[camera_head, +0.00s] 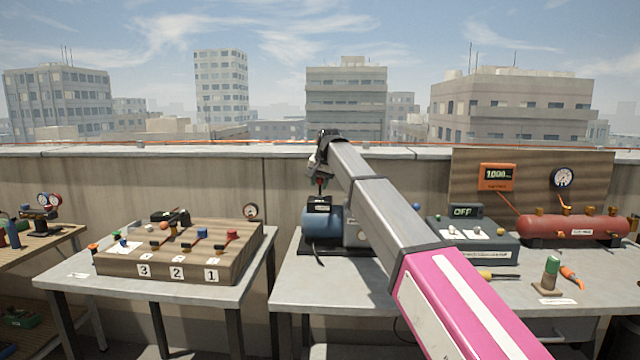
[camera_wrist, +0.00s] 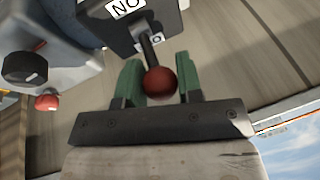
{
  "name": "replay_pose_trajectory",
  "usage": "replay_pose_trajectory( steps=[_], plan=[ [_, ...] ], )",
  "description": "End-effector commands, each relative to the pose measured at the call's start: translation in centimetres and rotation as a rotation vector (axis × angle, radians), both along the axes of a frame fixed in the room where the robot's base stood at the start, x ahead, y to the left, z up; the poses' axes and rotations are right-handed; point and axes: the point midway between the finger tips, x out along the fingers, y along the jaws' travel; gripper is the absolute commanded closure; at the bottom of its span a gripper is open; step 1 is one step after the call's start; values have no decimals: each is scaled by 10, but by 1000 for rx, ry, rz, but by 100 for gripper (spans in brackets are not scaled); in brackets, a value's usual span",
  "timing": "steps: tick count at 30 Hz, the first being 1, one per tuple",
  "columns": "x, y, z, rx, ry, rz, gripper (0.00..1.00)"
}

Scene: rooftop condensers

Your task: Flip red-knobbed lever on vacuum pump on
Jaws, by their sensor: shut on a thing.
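The vacuum pump (camera_head: 322,222) is a blue body on the right-hand table, partly hidden behind my arm. Its dark switch box (camera_head: 320,206) sits on top; in the wrist view the box (camera_wrist: 170,20) bears a white label that seems to read ON upside down. A short dark lever (camera_wrist: 149,48) with a red ball knob (camera_wrist: 160,83) comes out of the box. My gripper (camera_wrist: 158,80) has its green fingers on both sides of the lever at the knob and is shut on it. In the head view my gripper (camera_head: 320,183) is just above the switch box.
A unit with an OFF display (camera_head: 464,211) stands right of the pump, then a red tank (camera_head: 573,227). A wooden lever panel (camera_head: 180,250) is on the left table. In the wrist view, a second red knob (camera_wrist: 47,102) and a black knob (camera_wrist: 23,67) are at left.

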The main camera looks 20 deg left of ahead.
Motion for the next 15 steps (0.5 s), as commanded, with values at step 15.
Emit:
replay_pose_trajectory(
  steps=[15],
  plan=[
    [-26,-9,-3,129,-405,1,100]
  ],
)
